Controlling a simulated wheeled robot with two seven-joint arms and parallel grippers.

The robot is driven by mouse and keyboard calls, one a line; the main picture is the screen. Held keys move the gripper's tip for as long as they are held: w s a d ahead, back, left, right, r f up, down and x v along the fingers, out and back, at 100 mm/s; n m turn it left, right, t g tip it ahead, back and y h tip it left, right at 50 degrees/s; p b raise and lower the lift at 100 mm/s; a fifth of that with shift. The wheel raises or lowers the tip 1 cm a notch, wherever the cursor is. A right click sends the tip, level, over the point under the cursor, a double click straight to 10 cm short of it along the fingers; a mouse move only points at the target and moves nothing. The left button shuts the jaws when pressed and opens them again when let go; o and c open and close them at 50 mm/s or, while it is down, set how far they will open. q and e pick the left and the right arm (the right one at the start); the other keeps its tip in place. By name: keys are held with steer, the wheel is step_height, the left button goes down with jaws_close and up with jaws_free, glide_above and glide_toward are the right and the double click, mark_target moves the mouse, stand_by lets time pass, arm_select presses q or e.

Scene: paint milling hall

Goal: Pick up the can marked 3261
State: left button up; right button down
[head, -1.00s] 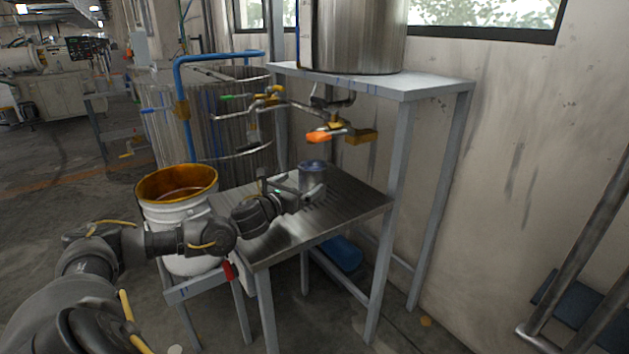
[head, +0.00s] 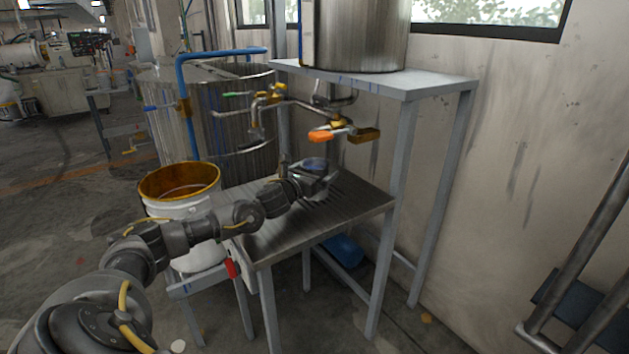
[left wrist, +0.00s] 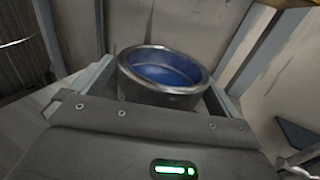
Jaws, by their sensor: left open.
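A small metal can (head: 315,163) with blue inside stands on the steel table (head: 290,232) below the valves. In the left wrist view the can's (left wrist: 166,94) round silver rim and blue inside show just beyond my gripper body. No marking on the can is readable. My left gripper (head: 318,180) is at the can, with its open jaws seeming to lie on either side of it. Whether a finger touches the can cannot be told. The gripper hides the can's lower part. My right gripper is not in view.
An orange-handled valve (head: 322,136) hangs above the table, below the shelf (head: 430,86) bearing a large steel tank (head: 355,35). A white bucket (head: 183,208) with an ochre inside stands left of the table. A blue container (head: 343,250) lies underneath.

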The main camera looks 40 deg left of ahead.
arm_select(q)
steer(key=shift+r, duration=0.1)
steer(key=c, duration=1.6)
steer(key=shift+r, duration=0.15)
